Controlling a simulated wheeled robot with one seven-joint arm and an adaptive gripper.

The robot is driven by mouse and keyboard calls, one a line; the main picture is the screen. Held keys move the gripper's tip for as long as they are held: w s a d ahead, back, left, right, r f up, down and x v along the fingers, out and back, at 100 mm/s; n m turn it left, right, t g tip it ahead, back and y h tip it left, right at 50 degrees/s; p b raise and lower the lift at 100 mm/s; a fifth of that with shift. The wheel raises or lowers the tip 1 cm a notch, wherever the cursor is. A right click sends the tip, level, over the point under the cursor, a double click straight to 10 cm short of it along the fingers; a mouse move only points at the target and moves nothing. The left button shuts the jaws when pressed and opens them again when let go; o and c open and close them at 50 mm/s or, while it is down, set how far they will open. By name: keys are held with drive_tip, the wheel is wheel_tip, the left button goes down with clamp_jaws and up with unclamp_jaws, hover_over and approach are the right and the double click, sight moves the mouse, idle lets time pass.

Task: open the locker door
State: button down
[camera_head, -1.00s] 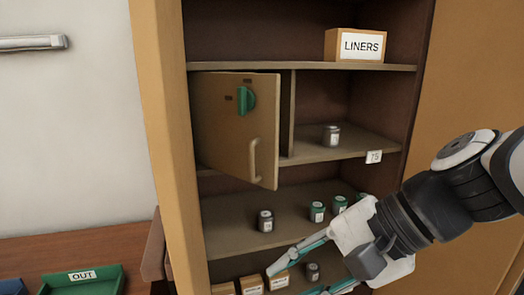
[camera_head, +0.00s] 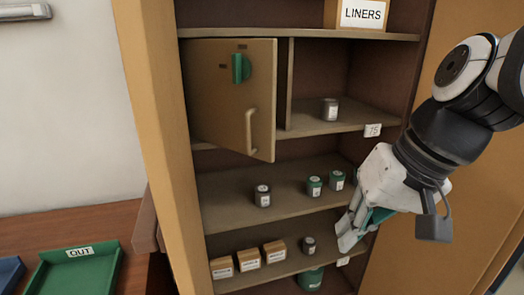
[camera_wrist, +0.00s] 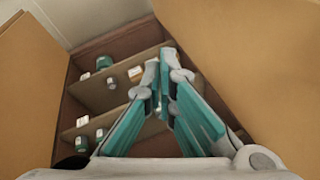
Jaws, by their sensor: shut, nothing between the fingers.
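The locker door (camera_head: 215,105) is a small tan door in the upper left compartment of the tall cabinet. It stands ajar, its right edge swung out in front of the shelf. It carries a green knob (camera_head: 240,68), set upright, and a tan bar handle (camera_head: 250,131) near its right edge. My gripper (camera_head: 345,243) is to the lower right of the door, in front of the lower shelves, well apart from the handle. Its fingers are shut and empty, and in the wrist view they meet at the tips (camera_wrist: 161,78). The wrist view does not clearly show the door.
A LINERS box (camera_head: 362,14) sits on the top shelf. A grey jar (camera_head: 330,109) stands right of the door. Several jars (camera_head: 314,186) stand on the middle shelf, and small boxes (camera_head: 249,260) below. A green OUT tray (camera_head: 80,270) lies on the left table.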

drive_tip(key=w+a+f+g+y+b, duration=0.15)
drive_tip(key=w+a+y, duration=0.25)
drive_tip(key=w, duration=0.5)
drive_tip(key=m+t+y+b, duration=0.2)
drive_tip(key=m+y, duration=0.1)
drive_tip(key=y, duration=0.4)
approach(273, 153)
wheel_tip(273, 153, down, 4)
drive_tip(key=a, duration=0.2)
drive_tip(key=w+d+f+m+t+y, duration=0.1)
drive_tip(key=w+d+t+y, duration=0.1)
drive_tip(key=w+d+t, duration=0.35)
drive_tip(key=shift+g, duration=0.9)
drive_tip(key=shift+w+a+p, duration=0.25)
drive_tip(key=shift+a+p, duration=0.1)
drive_tip(key=shift+a, duration=1.75)
drive_tip(key=shift+w+a+p, duration=0.3)
drive_tip(key=shift+a+p, duration=0.05)
drive_tip(key=shift+a, duration=1.75)
drive_tip(key=shift+w+a+p, duration=0.25)
drive_tip(key=shift+a+p, duration=0.1)
drive_tip(key=shift+a, duration=1.7)
drive_tip(key=shift+f, duration=0.1)
